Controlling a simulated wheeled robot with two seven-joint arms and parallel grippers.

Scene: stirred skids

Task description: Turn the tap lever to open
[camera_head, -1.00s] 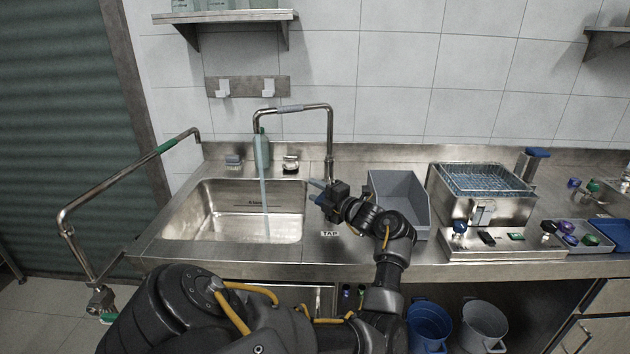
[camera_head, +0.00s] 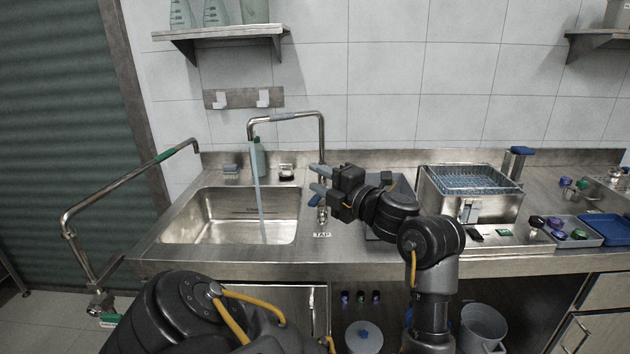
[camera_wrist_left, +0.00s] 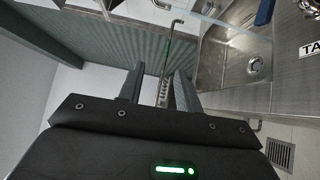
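The tap (camera_head: 322,135) is a tall steel pipe that bends over to the left above the sink basin (camera_head: 190,225). A pale stream of water (camera_head: 257,195) runs from its spout into the basin. The blue tap lever (camera_head: 315,200) is low on the tap, above the "TAP" label (camera_head: 322,235). A blue piece, apparently the lever, also shows at the top of the left wrist view (camera_wrist_left: 265,12).
A steel bath with a blue rack (camera_head: 470,178) is to the right. A green-banded pipe (camera_head: 125,180) rises at the left. A soap bottle (camera_head: 259,155) stands behind the basin.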

